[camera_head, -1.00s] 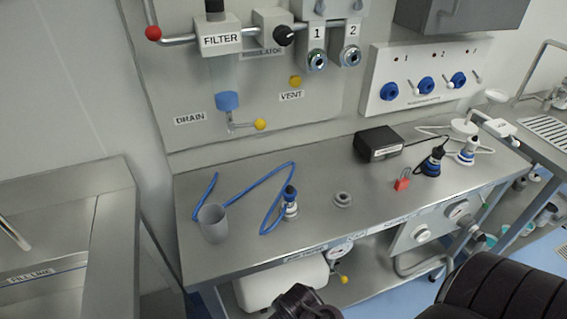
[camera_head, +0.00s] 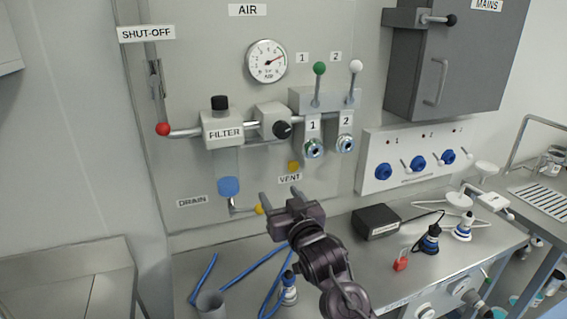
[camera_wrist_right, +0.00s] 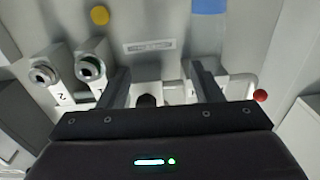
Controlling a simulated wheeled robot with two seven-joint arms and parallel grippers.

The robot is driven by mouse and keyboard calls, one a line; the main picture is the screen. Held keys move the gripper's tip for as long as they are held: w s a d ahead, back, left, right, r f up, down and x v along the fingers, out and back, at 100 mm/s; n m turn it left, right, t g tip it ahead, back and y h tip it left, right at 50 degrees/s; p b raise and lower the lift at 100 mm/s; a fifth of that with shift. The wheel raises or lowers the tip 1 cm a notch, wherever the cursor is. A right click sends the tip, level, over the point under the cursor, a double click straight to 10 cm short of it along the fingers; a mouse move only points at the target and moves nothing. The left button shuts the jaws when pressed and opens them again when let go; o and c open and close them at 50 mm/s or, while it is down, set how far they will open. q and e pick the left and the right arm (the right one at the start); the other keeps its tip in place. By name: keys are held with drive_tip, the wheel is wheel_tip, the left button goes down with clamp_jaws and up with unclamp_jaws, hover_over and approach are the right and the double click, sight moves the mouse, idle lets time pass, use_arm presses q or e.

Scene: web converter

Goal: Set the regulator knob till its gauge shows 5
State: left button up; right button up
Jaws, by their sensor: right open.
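My right gripper (camera_head: 280,193) is open and empty, below the knob in the head view, fingers pointing up toward the panel. In the right wrist view the dark knob (camera_wrist_right: 147,101) shows partly between the open fingers (camera_wrist_right: 162,84), its lower part hidden by the gripper body. My left gripper is out of view.
Outlets 1 (camera_head: 314,149) and 2 (camera_head: 345,144) sit just right of the knob, with levers above. The filter (camera_head: 222,128) is to its left. The bench (camera_head: 380,275) is below.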

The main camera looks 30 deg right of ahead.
sight(284, 133)
drive_tip(key=w+d+r+m+t+h, duration=0.15)
drive_tip(key=d+r+t, duration=0.25)
drive_tip(key=r, duration=0.6)
drive_tip(key=shift+n+h, duration=0.25)
drive_tip(key=p+x, duration=0.1)
drive_tip(key=x, duration=0.1)
drive_tip(key=p+x, duration=0.1)
drive_tip(key=x, duration=0.1)
drive_tip(key=p+x, duration=0.2)
drive_tip(key=shift+w+d+f, duration=0.1)
drive_tip(key=shift+w+f, duration=0.15)
drive_tip(key=shift+w, duration=0.15)
drive_tip(key=shift+c, duration=0.3)
drive_tip(key=c, duration=0.9)
drive_tip(key=shift+c, duration=0.2)
